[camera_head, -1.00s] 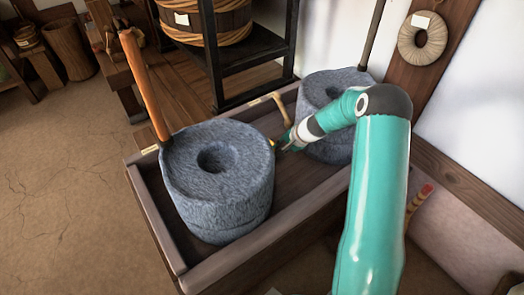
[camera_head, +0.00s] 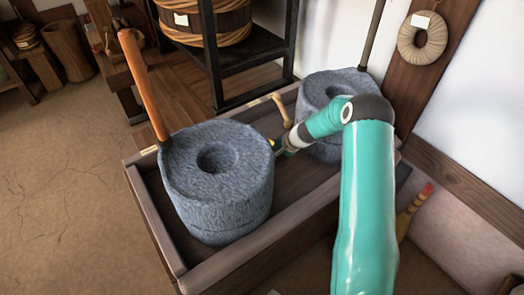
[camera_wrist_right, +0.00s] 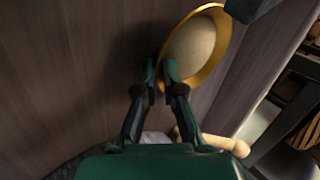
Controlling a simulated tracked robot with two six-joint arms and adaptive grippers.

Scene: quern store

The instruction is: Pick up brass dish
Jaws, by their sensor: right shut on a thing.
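The brass dish (camera_wrist_right: 196,50) shows in the right wrist view as a yellow-rimmed round dish with a pale inside, seen tilted. My right gripper (camera_wrist_right: 160,72) is shut on its near left rim. In the head view, my right gripper (camera_head: 280,147) is low in the wooden trough between two grey millstones, and only a small yellow bit shows at its tip. Most of the dish is hidden there by the front stone and my arm. My left gripper is in neither view.
The front millstone (camera_head: 217,190), with an upright orange handle (camera_head: 143,85), stands close left of the gripper. The rear millstone (camera_head: 325,93) is behind my right arm. The trough's wooden rim (camera_head: 265,245) surrounds them. A pale wooden tool (camera_head: 281,110) stands near the gripper.

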